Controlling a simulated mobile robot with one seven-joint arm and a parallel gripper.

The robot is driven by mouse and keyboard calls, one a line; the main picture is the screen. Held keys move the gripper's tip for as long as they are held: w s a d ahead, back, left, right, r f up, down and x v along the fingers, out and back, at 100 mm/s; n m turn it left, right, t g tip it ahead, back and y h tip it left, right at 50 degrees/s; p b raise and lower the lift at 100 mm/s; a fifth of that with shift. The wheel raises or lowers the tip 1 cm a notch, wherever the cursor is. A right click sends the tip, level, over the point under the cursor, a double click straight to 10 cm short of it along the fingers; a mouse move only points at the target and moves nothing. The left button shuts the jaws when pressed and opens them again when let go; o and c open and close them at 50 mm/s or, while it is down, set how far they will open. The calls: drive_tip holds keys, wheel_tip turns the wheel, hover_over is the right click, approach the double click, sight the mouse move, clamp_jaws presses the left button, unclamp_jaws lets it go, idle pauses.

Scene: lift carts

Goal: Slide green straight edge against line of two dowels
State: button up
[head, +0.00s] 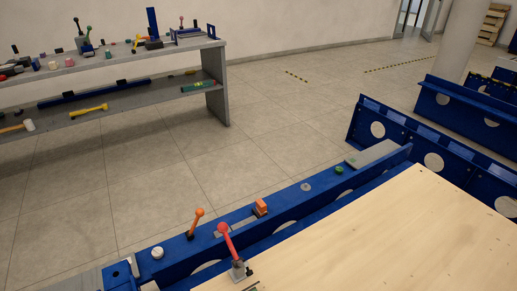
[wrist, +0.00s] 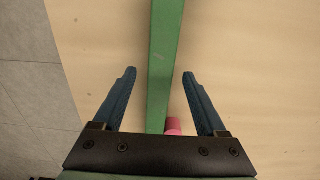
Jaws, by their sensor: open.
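The green straight edge (wrist: 164,45) runs from the top of the wrist view down between the fingers of my gripper (wrist: 159,73). The gripper is open, with a gap between the bar and each finger. One pink dowel (wrist: 173,125) stands at the right side of the straight edge, close to the gripper's base; I cannot tell whether the two touch. A second dowel is not visible. The pale wooden board (wrist: 245,60) lies beneath. In the head view this board (head: 400,235) shows at the lower right, without the gripper, straight edge or dowels.
A blue cart frame (head: 290,205) borders the board, with a red-handled clamp (head: 230,245) and an orange handle (head: 195,222) along it. A grey shelf (head: 215,100) with tools stands at the back left. Grey tiled floor (head: 150,160) lies open between them.

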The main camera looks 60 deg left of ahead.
wheel_tip(320, 180, up, 11)
drive_tip(key=p, duration=0.3)
drive_tip(key=shift+r, duration=0.15)
